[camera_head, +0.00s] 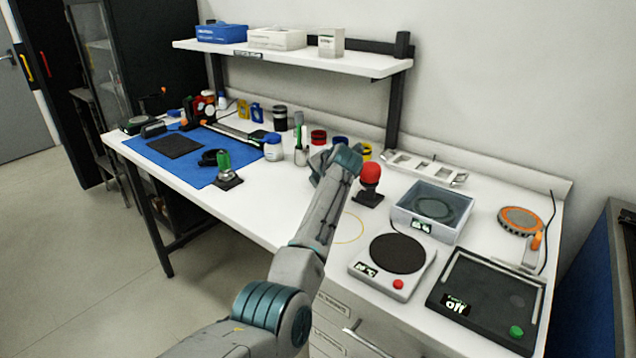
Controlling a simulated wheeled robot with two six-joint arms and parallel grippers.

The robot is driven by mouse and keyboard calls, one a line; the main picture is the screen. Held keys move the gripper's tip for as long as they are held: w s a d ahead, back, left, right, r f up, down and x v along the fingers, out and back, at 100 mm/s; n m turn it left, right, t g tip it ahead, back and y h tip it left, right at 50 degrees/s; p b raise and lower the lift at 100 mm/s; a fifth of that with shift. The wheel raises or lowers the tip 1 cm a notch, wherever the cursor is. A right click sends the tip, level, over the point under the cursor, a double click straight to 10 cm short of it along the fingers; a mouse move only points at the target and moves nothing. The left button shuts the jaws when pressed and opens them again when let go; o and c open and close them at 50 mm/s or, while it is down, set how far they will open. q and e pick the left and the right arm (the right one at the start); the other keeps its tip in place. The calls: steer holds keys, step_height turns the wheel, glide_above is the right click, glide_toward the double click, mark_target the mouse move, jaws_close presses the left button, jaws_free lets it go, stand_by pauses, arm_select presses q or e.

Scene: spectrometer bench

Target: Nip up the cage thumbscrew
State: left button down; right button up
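I cannot make out a cage thumbscrew for certain; the small parts on the bench are too small to tell. One arm of mine comes in from the bottom, left of centre, and I take it as the left. Its wrist is over the middle of the bench, just left of a red knob (370,174) on a black base. The fingers are hidden behind the wrist, so their opening does not show. My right gripper is not in view. A green-topped part on a black base (226,180) stands at the front of the blue mat (195,177).
A round-plate device (397,253), a clear-walled box (431,209), a black device reading "off" (486,302) and an orange-rimmed disc (521,221) fill the right side. Jars and a red-and-black apparatus (198,110) stand at the back left. A shelf (362,64) overhangs the rear. The bench's front middle is bare.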

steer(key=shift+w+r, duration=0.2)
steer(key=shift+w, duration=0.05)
arm_select(q)
steer(key=c, duration=1.4)
jaws_free()
steer(key=shift+r, duration=0.1)
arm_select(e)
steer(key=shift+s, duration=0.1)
